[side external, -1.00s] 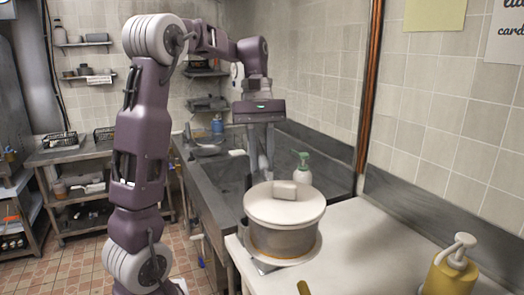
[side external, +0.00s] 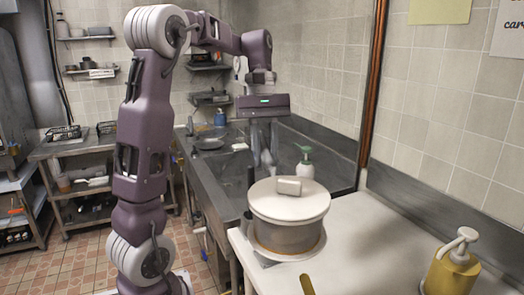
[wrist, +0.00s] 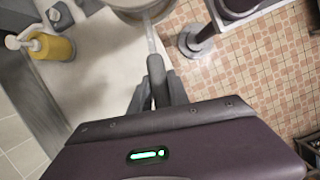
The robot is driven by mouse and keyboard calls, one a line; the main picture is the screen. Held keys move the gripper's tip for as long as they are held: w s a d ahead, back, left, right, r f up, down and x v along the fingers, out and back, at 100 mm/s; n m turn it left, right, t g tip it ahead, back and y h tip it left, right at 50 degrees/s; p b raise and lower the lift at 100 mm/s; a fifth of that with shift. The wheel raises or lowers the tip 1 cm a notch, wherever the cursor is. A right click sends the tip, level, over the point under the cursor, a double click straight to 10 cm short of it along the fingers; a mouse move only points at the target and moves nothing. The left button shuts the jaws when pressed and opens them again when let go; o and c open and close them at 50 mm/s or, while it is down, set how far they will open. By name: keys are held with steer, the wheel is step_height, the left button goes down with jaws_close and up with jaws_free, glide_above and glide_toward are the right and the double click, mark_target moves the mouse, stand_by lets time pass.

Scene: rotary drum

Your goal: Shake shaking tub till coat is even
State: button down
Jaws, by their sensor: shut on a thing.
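The shaking tub (side external: 285,236) is a round, pot-like metal vessel with a pale flat lid (side external: 310,204) and a block knob on top. It appears upright at the near-left edge of the counter, with a pale rim around its base. My gripper (side external: 265,163) is behind it, pointing down. In the wrist view, my gripper (wrist: 157,88) is shut on a grey handle (wrist: 155,68) that runs up to the tub (wrist: 135,6), which is cut off at the top edge. In the side view the grip is hidden behind the lid. The coat inside is hidden.
A white counter (side external: 385,235) has free room right of the tub. A yellow pump bottle (side external: 454,265) stands at the right, and a green-topped bottle (side external: 304,164) behind the tub. A metal sink (side external: 225,175) lies to the left. A tan stick end (side external: 307,285) shows in front.

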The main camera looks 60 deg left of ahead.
steer(key=shift+d, duration=0.75)
steer(key=a, duration=0.4)
steer(key=shift+w, duration=0.1)
steer(key=shift+d, duration=0.1)
steer(key=shift+d, duration=1.9)
